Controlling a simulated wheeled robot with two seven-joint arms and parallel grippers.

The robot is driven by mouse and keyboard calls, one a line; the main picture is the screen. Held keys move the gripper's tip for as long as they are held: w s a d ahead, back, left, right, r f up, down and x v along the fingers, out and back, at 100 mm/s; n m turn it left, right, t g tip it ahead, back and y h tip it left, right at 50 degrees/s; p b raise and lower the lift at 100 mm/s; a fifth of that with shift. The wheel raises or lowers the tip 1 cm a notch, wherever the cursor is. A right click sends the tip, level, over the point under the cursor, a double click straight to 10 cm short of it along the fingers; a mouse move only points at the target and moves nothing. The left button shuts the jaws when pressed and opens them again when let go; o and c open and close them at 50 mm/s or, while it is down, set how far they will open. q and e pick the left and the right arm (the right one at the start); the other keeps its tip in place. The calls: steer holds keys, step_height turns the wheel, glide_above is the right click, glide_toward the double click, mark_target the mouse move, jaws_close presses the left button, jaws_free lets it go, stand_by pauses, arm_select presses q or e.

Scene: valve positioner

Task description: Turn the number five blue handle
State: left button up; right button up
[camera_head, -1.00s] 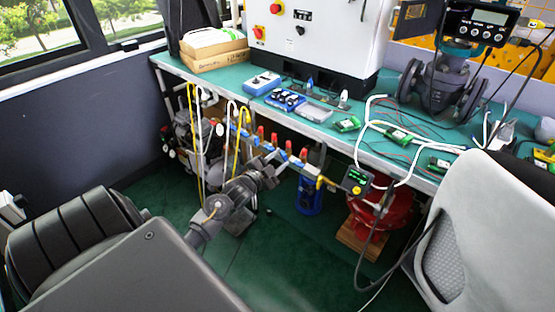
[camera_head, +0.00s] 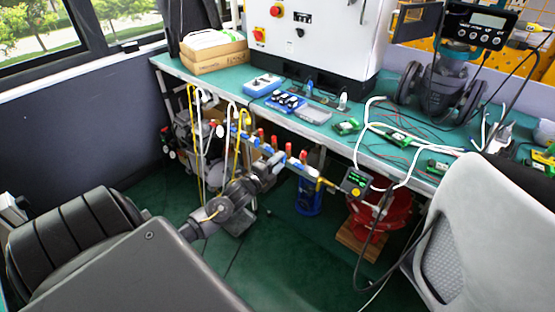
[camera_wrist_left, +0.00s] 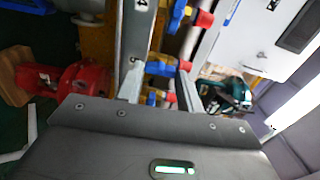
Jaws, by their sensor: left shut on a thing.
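The valve manifold (camera_head: 295,163) is a bar with red and blue handles below the bench's front edge. My left gripper (camera_head: 274,160) is at its front side, and its fingertips are small there. In the left wrist view, my left gripper (camera_wrist_left: 160,78) has its two fingers on either side of a blue handle (camera_wrist_left: 160,68) and is shut on it. A second blue handle (camera_wrist_left: 178,14) with a red one (camera_wrist_left: 204,19) is further up. My right gripper is not in view.
The green bench top (camera_head: 228,82) runs above the manifold. Yellow and white hoses (camera_head: 238,140) hang left of the gripper. A small gauge box (camera_head: 355,182) is at the manifold's right end. A red valve body (camera_head: 375,220) stands below, and a grey chair (camera_head: 480,230) is at right.

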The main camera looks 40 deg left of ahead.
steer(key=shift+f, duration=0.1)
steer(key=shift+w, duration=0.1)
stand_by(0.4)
arm_select(q)
steer(key=o, duration=0.7)
steer(key=s, duration=1)
steer(key=shift+s, duration=0.4)
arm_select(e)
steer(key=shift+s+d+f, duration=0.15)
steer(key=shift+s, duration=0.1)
arm_select(q)
steer(key=shift+d, duration=0.1)
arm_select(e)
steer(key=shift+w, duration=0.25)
